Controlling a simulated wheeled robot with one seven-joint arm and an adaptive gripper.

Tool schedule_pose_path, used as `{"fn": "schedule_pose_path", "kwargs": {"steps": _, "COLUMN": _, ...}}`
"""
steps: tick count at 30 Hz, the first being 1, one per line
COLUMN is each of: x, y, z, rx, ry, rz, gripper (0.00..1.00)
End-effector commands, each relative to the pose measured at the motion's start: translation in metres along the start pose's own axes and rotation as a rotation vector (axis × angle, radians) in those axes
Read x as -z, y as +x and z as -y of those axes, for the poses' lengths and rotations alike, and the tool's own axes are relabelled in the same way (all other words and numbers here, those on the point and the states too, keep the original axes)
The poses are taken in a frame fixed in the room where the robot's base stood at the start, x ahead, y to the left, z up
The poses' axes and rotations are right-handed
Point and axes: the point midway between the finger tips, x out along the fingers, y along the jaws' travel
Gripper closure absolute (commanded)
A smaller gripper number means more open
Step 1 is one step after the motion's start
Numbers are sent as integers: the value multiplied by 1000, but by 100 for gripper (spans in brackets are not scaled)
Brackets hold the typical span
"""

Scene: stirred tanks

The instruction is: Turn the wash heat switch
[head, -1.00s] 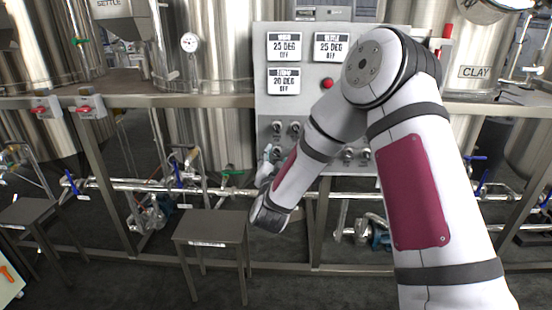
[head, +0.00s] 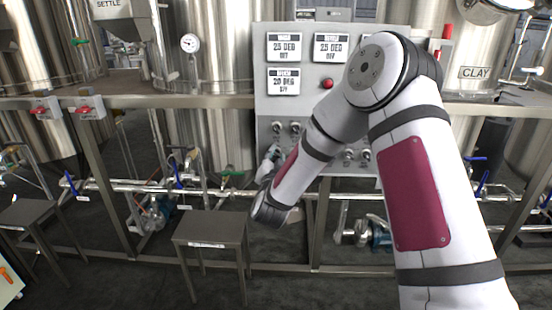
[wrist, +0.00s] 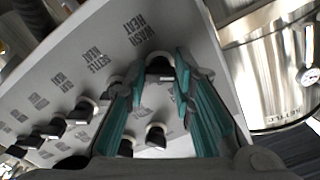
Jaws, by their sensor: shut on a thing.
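The wash heat switch (wrist: 160,67) is a dark knob with a pale collar, beside the printed WASH HEAT label (wrist: 140,32) in the wrist view. My gripper (wrist: 161,78) has its teal fingers on either side of this knob and is shut on it. The fingers hide part of the knob, so its exact angle is hard to read. In the head view my arm reaches to the left side of the grey control panel (head: 262,110), and my gripper there is mostly hidden behind my wrist. The upper-left display (head: 284,46) reads 25 DEG OFF.
Other dark knobs (wrist: 84,108) with labels sit close by on the panel. A red button (head: 327,83) is above the switches. A steel rail (head: 200,101) runs in front of the tanks, with pipes and valves below. A small grey table (head: 212,228) stands at lower left.

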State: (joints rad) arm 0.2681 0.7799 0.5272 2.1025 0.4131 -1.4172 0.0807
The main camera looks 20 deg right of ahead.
Motion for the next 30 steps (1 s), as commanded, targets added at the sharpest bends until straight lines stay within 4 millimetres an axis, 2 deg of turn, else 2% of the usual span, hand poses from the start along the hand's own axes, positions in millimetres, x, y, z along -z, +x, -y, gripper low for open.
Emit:
{"fn": "schedule_pose_path", "kwargs": {"steps": 8, "x": -1, "y": 1, "z": -1, "rx": -1, "ry": 137, "rz": -2, "gripper": 100}}
{"fn": "schedule_pose_path", "kwargs": {"steps": 21, "x": -1, "y": 1, "z": -2, "rx": 0, "ry": 479, "rz": -3, "gripper": 100}}
{"fn": "schedule_pose_path", "kwargs": {"steps": 30, "x": -1, "y": 0, "z": -2, "rx": -1, "ry": 630, "rz": -2, "gripper": 100}}
